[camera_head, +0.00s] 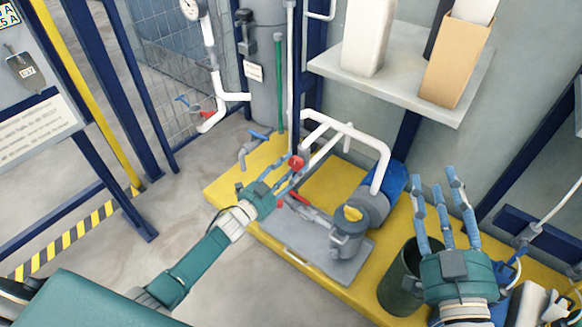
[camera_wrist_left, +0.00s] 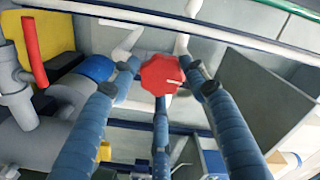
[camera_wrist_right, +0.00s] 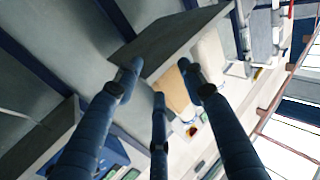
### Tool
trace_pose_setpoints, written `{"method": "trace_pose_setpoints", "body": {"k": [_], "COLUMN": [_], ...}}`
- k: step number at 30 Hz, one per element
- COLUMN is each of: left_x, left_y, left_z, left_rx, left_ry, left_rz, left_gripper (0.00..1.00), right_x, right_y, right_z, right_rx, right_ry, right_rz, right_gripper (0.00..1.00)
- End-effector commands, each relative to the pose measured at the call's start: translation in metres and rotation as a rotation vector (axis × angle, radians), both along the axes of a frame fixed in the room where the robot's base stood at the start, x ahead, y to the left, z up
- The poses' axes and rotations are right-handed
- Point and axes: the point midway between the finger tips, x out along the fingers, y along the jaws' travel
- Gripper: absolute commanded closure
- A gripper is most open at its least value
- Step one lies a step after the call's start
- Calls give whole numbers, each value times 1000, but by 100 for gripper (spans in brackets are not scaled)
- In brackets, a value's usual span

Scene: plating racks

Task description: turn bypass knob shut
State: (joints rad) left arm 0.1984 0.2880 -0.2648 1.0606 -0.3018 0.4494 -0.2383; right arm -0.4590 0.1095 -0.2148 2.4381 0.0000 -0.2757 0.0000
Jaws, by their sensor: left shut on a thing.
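The bypass knob (camera_head: 297,163) is a small red handwheel by the white pipes above the yellow base. In the left wrist view the red knob (camera_wrist_left: 161,75) is lobed, with a pale mark on its face. My left gripper (camera_head: 288,173) is shut on it, its blue fingers around the rim from left, right and below; it also shows in the left wrist view (camera_wrist_left: 162,84). My right gripper (camera_head: 436,186) is open and empty, raised above the dark green bucket; its spread fingers show in the right wrist view (camera_wrist_right: 160,75).
A grey pump (camera_head: 352,240) with a yellow cap stands on the yellow base (camera_head: 232,190). The dark green bucket (camera_head: 400,285) is at its right end. A shelf (camera_head: 400,85) with containers overhangs behind. White pipes (camera_head: 350,132) run close behind the knob.

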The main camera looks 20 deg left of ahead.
Motion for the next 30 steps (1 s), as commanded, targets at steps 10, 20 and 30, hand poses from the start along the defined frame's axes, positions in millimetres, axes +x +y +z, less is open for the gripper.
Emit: {"method": "trace_pose_setpoints", "body": {"k": [10,20,30], "left_x": [4,4,2], "left_y": [9,9,5], "left_z": [2,1,0], "left_rx": [-65,-67,-66], "left_ry": [24,26,25], "left_rz": [16,16,10], "left_gripper": [81,81,37], "right_x": [1,1,1], "right_y": [-2,-2,-1], "right_z": [-14,-14,-13], "right_rx": [-16,-15,-15], "right_ry": [58,59,58], "right_rz": [-3,-4,-3], "right_gripper": [60,60,60]}}
